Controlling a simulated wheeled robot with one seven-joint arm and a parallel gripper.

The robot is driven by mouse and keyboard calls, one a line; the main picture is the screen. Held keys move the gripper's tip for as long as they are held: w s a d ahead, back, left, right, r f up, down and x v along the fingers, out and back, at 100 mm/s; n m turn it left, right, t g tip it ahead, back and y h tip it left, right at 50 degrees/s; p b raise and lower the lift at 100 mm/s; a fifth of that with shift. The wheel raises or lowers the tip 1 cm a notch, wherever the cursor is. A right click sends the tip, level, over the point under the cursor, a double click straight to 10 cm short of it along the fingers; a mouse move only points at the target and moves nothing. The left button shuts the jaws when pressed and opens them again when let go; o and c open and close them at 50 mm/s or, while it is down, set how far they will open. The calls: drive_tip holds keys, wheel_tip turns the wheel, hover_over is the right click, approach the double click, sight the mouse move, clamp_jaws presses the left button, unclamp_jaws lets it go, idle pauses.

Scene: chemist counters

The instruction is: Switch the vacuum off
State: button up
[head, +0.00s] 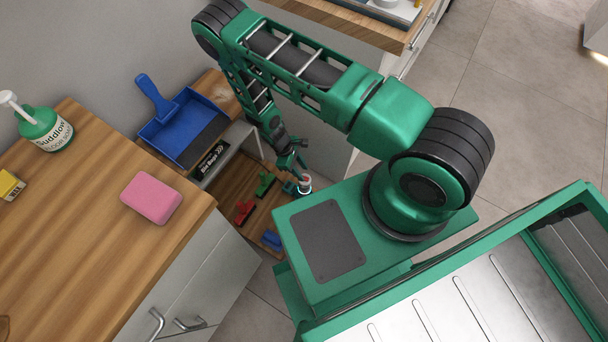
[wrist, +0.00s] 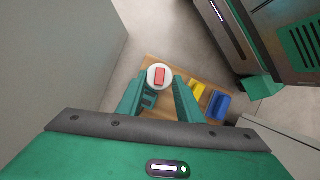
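A small round white piece with a red rectangular rocker on top (wrist: 160,75) shows in the wrist view, just past my fingertips; it looks like the vacuum's switch. In the head view a small round piece with a pale and red top (head: 305,184) sits at the end of my arm, low by the wooden shelf. My gripper (wrist: 162,92) points down with its two green fingers apart, one on each side below the white piece in the picture. I cannot tell whether a finger touches it. The rest of the vacuum is not clearly visible.
A low wooden shelf (head: 226,186) holds a red piece (head: 243,211), a green piece (head: 265,183) and a blue piece (head: 271,239). A blue dustpan (head: 184,127) lies above it. The left counter (head: 75,220) bears a pink sponge (head: 151,198) and a green pump bottle (head: 44,130).

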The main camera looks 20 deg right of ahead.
sight(307, 179)
drive_tip(key=shift+x, duration=1.85)
drive_tip(key=shift+c, duration=0.4)
clamp_jaws()
drive_tip(key=shift+o, duration=0.4)
unclamp_jaws()
drive_tip(key=shift+a, duration=0.1)
drive_tip(key=v, duration=1)
drive_tip(key=shift+r, duration=0.4)
